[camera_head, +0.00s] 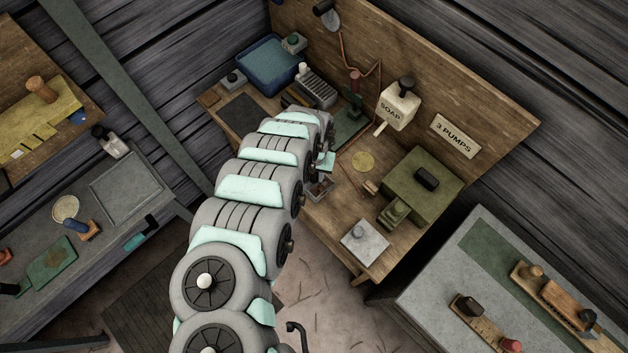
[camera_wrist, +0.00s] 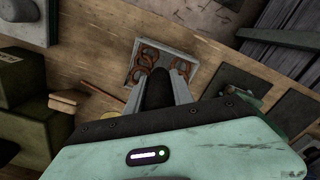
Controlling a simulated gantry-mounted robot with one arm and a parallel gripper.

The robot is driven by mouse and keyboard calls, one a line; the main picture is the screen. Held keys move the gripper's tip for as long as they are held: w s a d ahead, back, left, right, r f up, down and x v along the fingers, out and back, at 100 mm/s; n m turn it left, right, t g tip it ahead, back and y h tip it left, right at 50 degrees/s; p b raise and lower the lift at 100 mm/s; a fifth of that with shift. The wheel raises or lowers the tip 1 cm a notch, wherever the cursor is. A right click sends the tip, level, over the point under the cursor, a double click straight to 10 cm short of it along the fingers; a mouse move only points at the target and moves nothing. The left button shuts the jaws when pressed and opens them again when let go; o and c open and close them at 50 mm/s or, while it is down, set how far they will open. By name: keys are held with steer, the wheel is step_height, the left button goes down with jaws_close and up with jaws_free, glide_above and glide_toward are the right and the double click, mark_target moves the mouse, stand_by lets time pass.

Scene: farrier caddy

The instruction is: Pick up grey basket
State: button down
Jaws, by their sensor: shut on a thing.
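The grey basket (camera_wrist: 188,53) is a shallow, open box with several rust-brown rings or horseshoe shapes inside. It shows in the wrist view just beyond my fingers. In the head view the basket (camera_head: 320,188) is small, beside the end of my arm and partly hidden by it. My gripper (camera_wrist: 158,80) is shut, with a dark, thick handle-like part between its two pale fingers. This dark part appears to belong to the basket. I cannot tell whether the basket touches the bench or hangs above it.
The wooden bench (camera_head: 335,221) holds a green box (camera_head: 424,184), a grey-white block (camera_head: 364,243), a yellow disc (camera_head: 363,161) and a blue tray (camera_head: 267,64). Bare wood lies between the basket and the grey-white block.

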stand_by(0.4)
step_height(320, 180, up, 20)
steer(key=p, duration=0.7)
steer(key=c, duration=1.6)
jaws_free()
jaws_close()
